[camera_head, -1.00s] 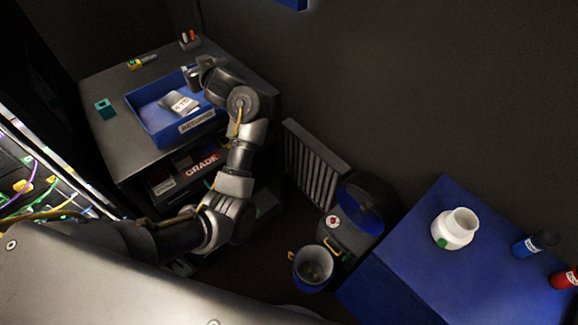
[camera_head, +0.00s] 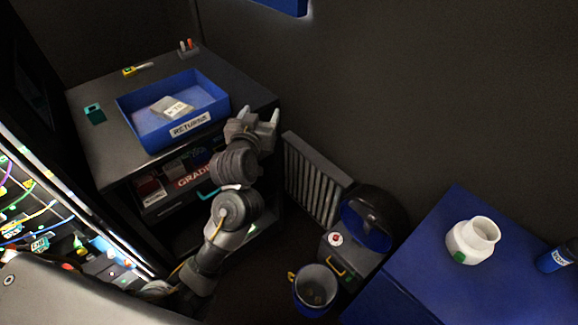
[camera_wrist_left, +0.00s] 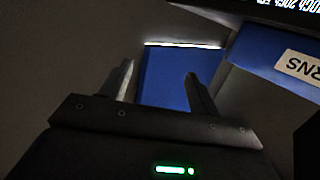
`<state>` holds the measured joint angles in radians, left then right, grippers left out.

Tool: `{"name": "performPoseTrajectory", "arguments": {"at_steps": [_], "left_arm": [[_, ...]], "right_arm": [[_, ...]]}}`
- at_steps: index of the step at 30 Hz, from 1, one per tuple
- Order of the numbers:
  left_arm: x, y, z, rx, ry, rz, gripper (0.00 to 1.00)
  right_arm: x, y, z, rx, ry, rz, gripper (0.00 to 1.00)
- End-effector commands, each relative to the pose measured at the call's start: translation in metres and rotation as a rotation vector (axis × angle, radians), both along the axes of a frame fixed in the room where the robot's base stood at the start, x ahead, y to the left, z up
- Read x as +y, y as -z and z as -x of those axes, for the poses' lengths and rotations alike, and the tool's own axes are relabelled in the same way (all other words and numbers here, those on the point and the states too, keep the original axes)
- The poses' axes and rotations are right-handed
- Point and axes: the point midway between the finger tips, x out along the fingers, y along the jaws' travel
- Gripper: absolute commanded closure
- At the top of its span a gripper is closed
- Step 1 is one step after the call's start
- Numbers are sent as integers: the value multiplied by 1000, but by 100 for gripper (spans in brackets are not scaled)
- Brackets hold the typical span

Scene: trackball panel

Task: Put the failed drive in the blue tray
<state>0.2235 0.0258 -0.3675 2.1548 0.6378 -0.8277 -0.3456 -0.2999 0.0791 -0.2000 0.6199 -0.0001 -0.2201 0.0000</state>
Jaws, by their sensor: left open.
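A silver drive with a white label (camera_head: 172,108) lies flat inside the blue tray (camera_head: 150,135), on its floor near the middle. The tray sits on a dark cabinet top and has a RETURNS label on its front wall. My left gripper (camera_head: 262,114) is open and empty. It is to the right of the tray, by the cabinet's right edge, apart from the drive. In the left wrist view the open fingers (camera_wrist_left: 159,70) have nothing between them; the tray's labelled wall (camera_wrist_left: 270,50) shows at the right. My right gripper is not in view.
The cabinet top (camera_head: 100,150) also holds a teal block (camera_head: 94,113) and a yellow item (camera_head: 130,71). A grey radiator (camera_head: 313,178), a bin (camera_head: 372,215) and a bucket (camera_head: 315,290) stand to the right. A blue table (camera_head: 425,275) bears a white jar (camera_head: 474,240).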

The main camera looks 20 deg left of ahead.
Motion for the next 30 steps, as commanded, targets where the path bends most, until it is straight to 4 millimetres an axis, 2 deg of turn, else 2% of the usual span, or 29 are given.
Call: {"name": "performPoseTrajectory", "arguments": {"at_steps": [1, 15, 21, 30], "left_arm": [[-8, 10, 6, -1, 29, -3, 39], [-75, 52, 56, -43, 272, 1, 39], [-91, 62, 71, -53, 332, 4, 39], [-97, 64, 77, -58, 357, 8, 39]], "right_arm": [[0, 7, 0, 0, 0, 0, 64], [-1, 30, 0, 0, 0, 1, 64], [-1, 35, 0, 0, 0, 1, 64], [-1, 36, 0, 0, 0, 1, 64]]}}
